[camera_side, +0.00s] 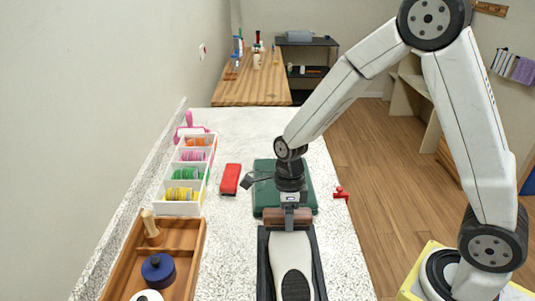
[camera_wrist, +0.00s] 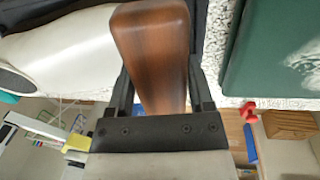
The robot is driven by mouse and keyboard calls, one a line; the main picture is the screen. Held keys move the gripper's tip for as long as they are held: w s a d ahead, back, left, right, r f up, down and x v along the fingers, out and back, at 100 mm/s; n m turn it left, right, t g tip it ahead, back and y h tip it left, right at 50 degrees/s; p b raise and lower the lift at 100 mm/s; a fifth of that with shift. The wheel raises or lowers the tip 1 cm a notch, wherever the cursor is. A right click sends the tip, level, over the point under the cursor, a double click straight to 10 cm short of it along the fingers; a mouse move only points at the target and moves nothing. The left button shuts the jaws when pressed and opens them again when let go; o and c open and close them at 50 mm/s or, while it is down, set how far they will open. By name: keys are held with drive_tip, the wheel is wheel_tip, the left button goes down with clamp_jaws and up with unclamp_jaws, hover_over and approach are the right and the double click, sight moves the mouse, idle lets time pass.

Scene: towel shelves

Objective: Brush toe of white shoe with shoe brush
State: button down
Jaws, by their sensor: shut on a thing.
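The white shoe (camera_side: 290,250) lies lengthwise on a black tray (camera_side: 264,262) at the near middle of the counter, with a dark patch on it. It also shows at the left of the wrist view (camera_wrist: 72,45). The shoe brush has a brown wooden body (camera_side: 274,215), large in the wrist view (camera_wrist: 152,50). My gripper (camera_side: 290,211) is shut on the brush, with its fingers on either side of the wood in the wrist view (camera_wrist: 160,85). The brush is at the far end of the shoe. Its bristles are hidden, and I cannot tell whether they touch the shoe.
A dark green case (camera_side: 265,207) lies just behind my gripper. A red block (camera_side: 230,179) and a white rack (camera_side: 180,209) of coloured discs stand to the left. A wooden tray (camera_side: 191,247) holds a blue pot (camera_side: 158,269). A small red item (camera_side: 341,193) sits at the right edge.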

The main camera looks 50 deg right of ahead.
sight(291, 239)
drive_tip(key=shift+s+a, duration=0.15)
drive_tip(key=shift+s+a+r, duration=0.1)
drive_tip(key=shift+s+a, duration=0.6)
drive_tip(key=shift+s, duration=0.2)
drive_tip(key=shift+s+a, duration=0.15)
idle(0.3)
drive_tip(key=shift+s+a, duration=0.4)
drive_tip(key=shift+s, duration=0.15)
drive_tip(key=shift+w+d+r, duration=0.1)
drive_tip(key=shift+w+r, duration=0.05)
drive_tip(key=shift+r, duration=0.9)
drive_tip(key=shift+w+d+r, duration=0.1)
drive_tip(key=shift+w+r, duration=0.05)
drive_tip(key=shift+r, duration=0.85)
drive_tip(key=shift+w+d+r, duration=0.1)
drive_tip(key=shift+w+r, duration=0.05)
drive_tip(key=shift+r, duration=0.9)
